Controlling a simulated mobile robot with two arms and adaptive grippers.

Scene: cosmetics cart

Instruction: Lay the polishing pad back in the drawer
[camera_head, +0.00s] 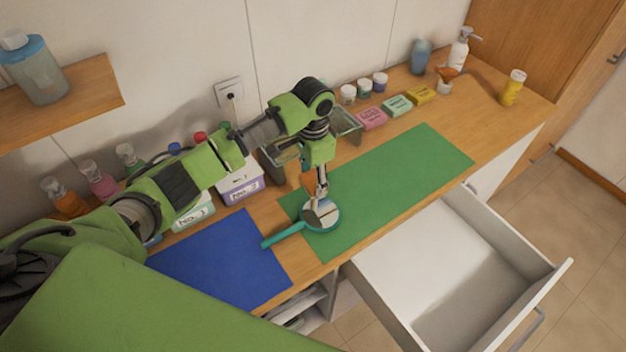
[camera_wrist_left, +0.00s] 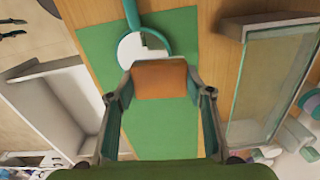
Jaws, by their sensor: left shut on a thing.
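My left gripper (camera_head: 320,196) is over the green mat, just at the round hand mirror. In the left wrist view its two fingers (camera_wrist_left: 160,95) are shut on an orange-brown block, the polishing pad (camera_wrist_left: 160,79). The pad is mostly hidden in the head view. The teal-rimmed mirror (camera_head: 327,219) lies on the green mat, its handle reaching over the blue mat; it also shows in the left wrist view (camera_wrist_left: 157,22). The white drawer (camera_head: 400,272) is pulled open below the counter's front edge, and its visible inside is empty. My right gripper is not in view.
The green mat (camera_head: 410,170) is clear to the right of the mirror. The blue mat (camera_head: 225,260) lies left. Labelled boxes, bottles, small jars and a glass tray (camera_head: 346,127) line the wall side. A shelf (camera_head: 75,100) juts out at upper left.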

